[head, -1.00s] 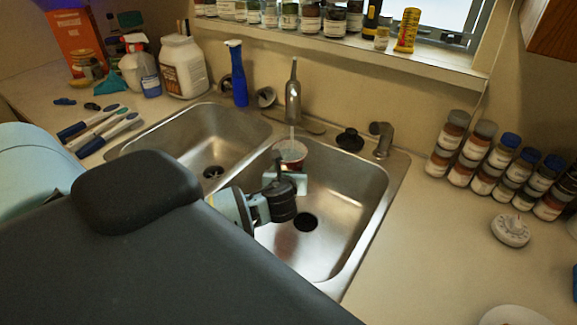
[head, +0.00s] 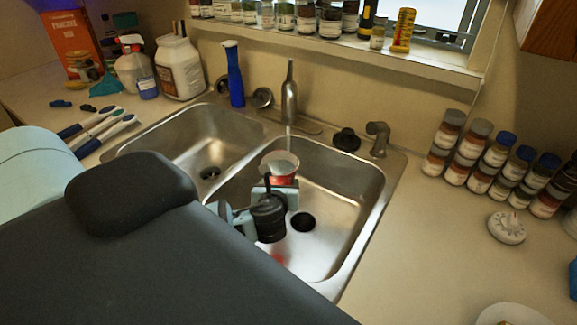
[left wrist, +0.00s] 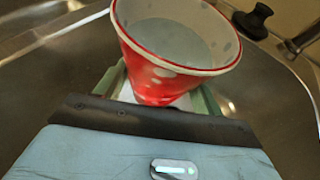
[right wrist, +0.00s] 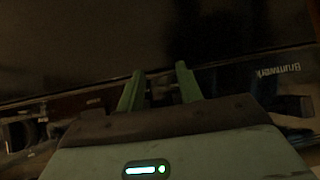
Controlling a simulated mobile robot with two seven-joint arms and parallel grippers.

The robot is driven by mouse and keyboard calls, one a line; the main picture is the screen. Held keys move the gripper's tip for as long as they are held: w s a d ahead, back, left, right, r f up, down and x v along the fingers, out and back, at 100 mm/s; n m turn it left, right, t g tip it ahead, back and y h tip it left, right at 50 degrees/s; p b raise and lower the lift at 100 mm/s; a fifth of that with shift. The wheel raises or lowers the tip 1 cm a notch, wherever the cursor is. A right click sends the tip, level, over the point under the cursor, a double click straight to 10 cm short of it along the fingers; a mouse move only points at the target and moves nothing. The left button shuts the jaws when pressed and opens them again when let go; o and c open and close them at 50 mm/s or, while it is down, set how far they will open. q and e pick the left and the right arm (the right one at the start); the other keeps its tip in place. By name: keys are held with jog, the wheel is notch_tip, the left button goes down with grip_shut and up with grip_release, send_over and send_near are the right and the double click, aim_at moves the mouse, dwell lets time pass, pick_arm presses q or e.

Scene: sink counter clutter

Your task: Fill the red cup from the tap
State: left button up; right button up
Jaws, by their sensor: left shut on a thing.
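The red cup (head: 283,181) with white dots and a pale inside is upright over the right sink basin, below the tap (head: 289,102). My left gripper (head: 276,187) is shut around the cup from the front. In the left wrist view the cup (left wrist: 155,85) sits between the green fingers, and a smooth greyish surface, which looks like water, shows inside it. A thin stream falls from the tap to the cup's back rim; I cannot tell if it lands inside. My right gripper (right wrist: 161,90) shows only in the right wrist view, fingers apart with nothing between them.
The right basin (head: 345,200) has a dark drain (head: 303,222); the left basin (head: 205,145) is empty. A black stopper (head: 347,140) and a small side spout (head: 378,138) stand behind. Spice jars (head: 490,165) and a white timer (head: 507,228) are on the right counter.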

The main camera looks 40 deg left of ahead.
aim_at(275, 177)
dwell(0.4)
pick_arm(q)
jog(key=shift+s+d+r, duration=0.15)
jog(key=shift+s+r, duration=0.2)
jog(key=shift+r, duration=0.3)
jog(key=shift+s+d+r, duration=0.15)
jog(key=shift+s+r, duration=0.2)
jog(key=shift+r, duration=0.25)
jog(key=shift+s+d+r, duration=0.15)
jog(key=shift+s+r, duration=0.2)
jog(key=shift+r, duration=0.3)
jog(key=shift+s+d+r, duration=0.15)
jog(key=shift+s+r, duration=0.2)
jog(key=shift+r, duration=0.25)
